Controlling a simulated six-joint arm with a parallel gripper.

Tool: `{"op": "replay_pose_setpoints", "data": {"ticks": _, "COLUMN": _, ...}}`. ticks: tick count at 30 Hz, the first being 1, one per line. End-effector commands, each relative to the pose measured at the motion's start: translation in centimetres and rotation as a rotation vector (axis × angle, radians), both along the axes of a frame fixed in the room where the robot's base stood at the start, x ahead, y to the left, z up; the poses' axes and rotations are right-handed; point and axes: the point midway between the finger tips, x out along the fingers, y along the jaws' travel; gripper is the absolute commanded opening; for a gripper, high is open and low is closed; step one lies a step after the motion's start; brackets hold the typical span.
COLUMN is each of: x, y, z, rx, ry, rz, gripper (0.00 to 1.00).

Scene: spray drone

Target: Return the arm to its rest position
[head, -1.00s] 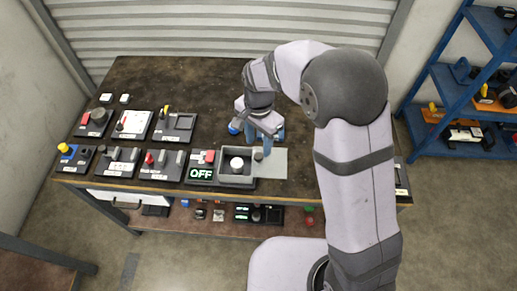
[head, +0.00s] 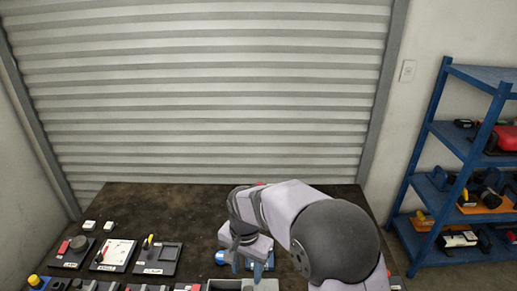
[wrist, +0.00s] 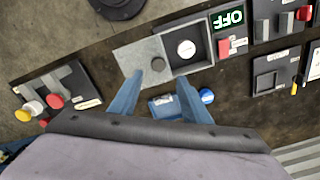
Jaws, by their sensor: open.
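My gripper (head: 248,264) hangs over the dark workbench (head: 160,205), near its front edge, with my arm bent above it. In the wrist view its two blue fingers (wrist: 158,86) are apart with nothing held between them. A blue item with a round blue cap (wrist: 206,95) lies on the bench beyond the fingers, partly hidden by one of them. The cap also shows left of my gripper in the head view (head: 221,257). A grey open box with a white round knob (wrist: 187,48) and a flat grey plate (wrist: 143,57) lie near the fingertips.
A green-lit OFF panel (wrist: 229,17) sits beside the grey box. Several switch panels, one with a yellow lever (head: 152,243), stand at the bench's left. A blue shelf rack (head: 440,160) stands at the right. A ribbed shutter (head: 200,90) is behind the bench.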

Motion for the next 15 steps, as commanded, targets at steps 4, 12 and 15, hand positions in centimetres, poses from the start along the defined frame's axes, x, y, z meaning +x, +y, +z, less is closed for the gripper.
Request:
{"op": "replay_pose_setpoints", "data": {"ticks": 4, "x": 0.0, "y": 0.0, "z": -0.5, "rx": 0.001, "ry": -0.012, "rz": 0.254, "gripper": 0.43}}
{"op": "replay_pose_setpoints", "data": {"ticks": 12, "x": -9.0, "y": -4.7, "z": -4.6, "rx": -0.017, "ry": 0.136, "rz": 0.77, "gripper": 0.43}}
{"op": "replay_pose_setpoints", "data": {"ticks": 15, "x": -12.5, "y": -7.8, "z": -4.4, "rx": -0.007, "ry": 0.167, "rz": 0.837, "gripper": 0.43}}
